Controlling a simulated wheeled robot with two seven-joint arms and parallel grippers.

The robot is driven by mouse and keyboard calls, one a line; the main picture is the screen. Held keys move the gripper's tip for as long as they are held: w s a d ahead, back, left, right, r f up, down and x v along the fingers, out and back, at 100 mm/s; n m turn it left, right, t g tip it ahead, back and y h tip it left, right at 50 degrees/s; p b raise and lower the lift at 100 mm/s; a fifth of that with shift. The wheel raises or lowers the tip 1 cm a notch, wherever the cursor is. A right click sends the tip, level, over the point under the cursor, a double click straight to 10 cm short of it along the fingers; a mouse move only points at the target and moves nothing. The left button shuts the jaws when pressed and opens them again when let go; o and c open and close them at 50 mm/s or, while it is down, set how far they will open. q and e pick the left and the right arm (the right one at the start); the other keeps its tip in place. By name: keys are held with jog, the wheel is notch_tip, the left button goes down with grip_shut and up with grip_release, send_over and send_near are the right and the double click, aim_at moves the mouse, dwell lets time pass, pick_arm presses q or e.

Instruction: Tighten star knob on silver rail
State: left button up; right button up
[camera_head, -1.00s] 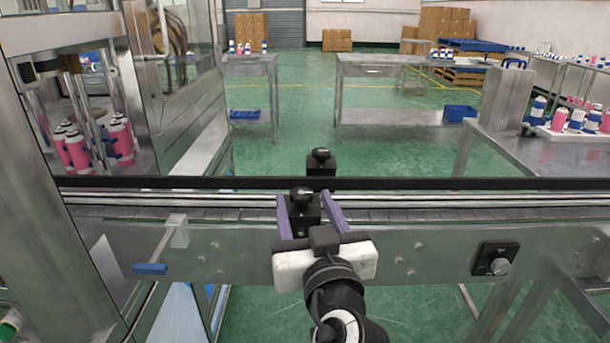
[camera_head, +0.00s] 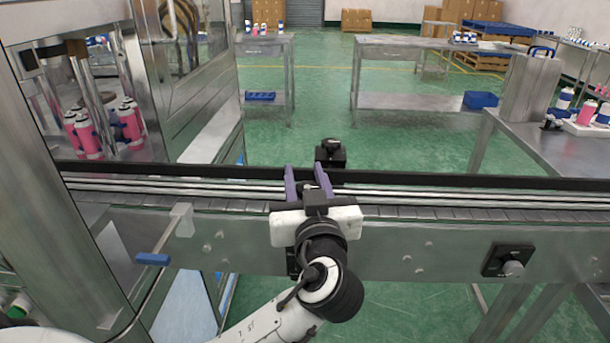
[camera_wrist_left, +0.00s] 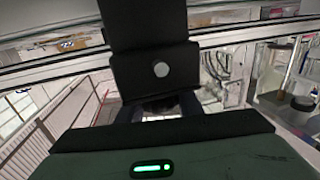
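The silver rail (camera_head: 420,193) runs across the head view along the conveyor. My left gripper (camera_head: 304,170) is over its near side, with its two purple fingers drawn in on either side of a black star knob (camera_head: 306,187). The gripper body hides most of this knob and its clamp, and contact is hard to see. A second black clamp with a knob (camera_head: 331,152) stands on the far side of the rail, just beyond the fingertips. In the left wrist view a black clamp block (camera_wrist_left: 155,75) with a round silver end is ahead of the gripper. My right gripper is out of view.
A steel machine frame (camera_head: 100,230) stands at the left, with a blue-handled lever (camera_head: 152,259) beside the conveyor. A black box with a round knob (camera_head: 508,261) is on the conveyor's front at right. Steel tables (camera_head: 405,55) stand beyond, across open green floor.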

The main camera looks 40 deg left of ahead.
pick_arm(q)
jog(key=shift+c, duration=1.1)
